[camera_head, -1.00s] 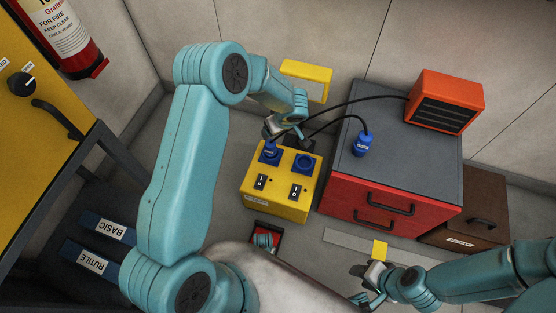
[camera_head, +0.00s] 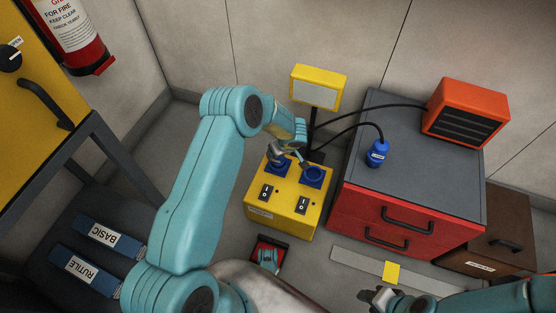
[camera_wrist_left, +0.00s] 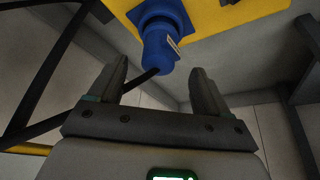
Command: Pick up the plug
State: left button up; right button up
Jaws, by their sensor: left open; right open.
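A blue plug (camera_wrist_left: 158,48) with a black cable sits at a blue socket on the yellow power box (camera_wrist_left: 235,20) in the left wrist view. My left gripper (camera_wrist_left: 160,72) is open, with the plug's cable end between or just beyond its fingertips; contact cannot be told. In the head view my left gripper (camera_head: 280,152) is over the box's left socket and mostly hides that plug. A second blue plug (camera_head: 377,154) stands on the grey top of the red cabinet (camera_head: 410,165). My right gripper (camera_head: 378,296) is open and empty at the bottom.
An orange heater (camera_head: 465,113) stands on the cabinet; black cables run from it and the second plug toward the box. A yellow lamp (camera_head: 318,88) rises behind the box. The box's right socket (camera_head: 313,175) looks empty. A small red tray (camera_head: 268,255) lies in front.

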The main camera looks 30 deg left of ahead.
pick_arm(q)
jog(key=b+x, duration=0.2)
jog(key=x, duration=0.3)
jog(key=shift+w+a, duration=0.15)
jog(key=shift+a, duration=0.05)
jog(key=c, duration=1.3)
jog(key=shift+r, duration=0.1)
